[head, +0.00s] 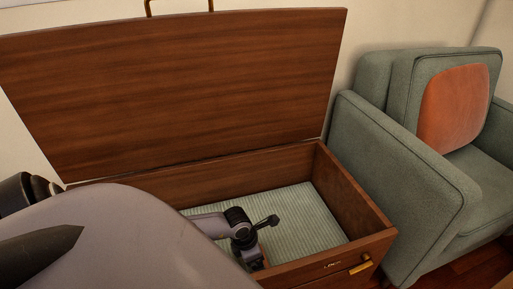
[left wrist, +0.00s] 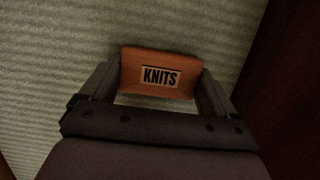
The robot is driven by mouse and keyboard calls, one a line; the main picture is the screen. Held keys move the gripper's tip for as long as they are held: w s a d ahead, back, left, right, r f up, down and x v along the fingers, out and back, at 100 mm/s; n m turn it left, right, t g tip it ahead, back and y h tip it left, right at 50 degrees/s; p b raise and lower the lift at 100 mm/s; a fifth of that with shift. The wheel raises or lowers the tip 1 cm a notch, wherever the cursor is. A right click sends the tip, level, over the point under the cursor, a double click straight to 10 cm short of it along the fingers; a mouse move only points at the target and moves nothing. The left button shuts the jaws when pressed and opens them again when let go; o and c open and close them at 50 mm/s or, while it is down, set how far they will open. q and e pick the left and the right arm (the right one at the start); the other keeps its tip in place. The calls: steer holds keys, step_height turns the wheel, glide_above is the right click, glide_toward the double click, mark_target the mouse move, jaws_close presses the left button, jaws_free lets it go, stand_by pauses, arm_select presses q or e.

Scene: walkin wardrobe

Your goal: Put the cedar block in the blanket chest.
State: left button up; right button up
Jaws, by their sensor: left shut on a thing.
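The cedar block (left wrist: 158,60) is orange-brown with a pale label reading "KNITS", seen in the left wrist view. My left gripper (left wrist: 156,82) is shut on it, one finger at each side. The blanket chest (head: 352,205) is brown wood with its lid (head: 190,85) raised and a ribbed pale green-grey lining (head: 310,215) on its floor. In the head view my left gripper (head: 258,236) is inside the chest opening, near the front wall. How far the block is above the lining I cannot tell. My right gripper is not in view.
A grey-green armchair (head: 405,165) with an orange cushion (head: 455,108) stands close to the chest's right side. The chest's front wall has a brass latch (head: 361,266). The right part of the chest floor is bare. My arm covers the chest's left part.

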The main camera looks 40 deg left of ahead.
arm_select(q)
steer(key=shift+f, duration=0.15)
steer(key=o, duration=0.8)
steer(key=shift+c, duration=0.2)
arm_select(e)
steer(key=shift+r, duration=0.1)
arm_select(q)
steer(key=shift+r, duration=0.45)
steer(key=p+v, duration=0.4)
steer(key=v, duration=0.3)
steer(key=shift+a, duration=0.1)
steer(key=p+v, duration=0.1)
steer(key=v, duration=0.3)
steer(key=shift+s+r+p, duration=0.2)
steer(key=shift+r+p, duration=0.05)
steer(key=shift+p, duration=0.15)
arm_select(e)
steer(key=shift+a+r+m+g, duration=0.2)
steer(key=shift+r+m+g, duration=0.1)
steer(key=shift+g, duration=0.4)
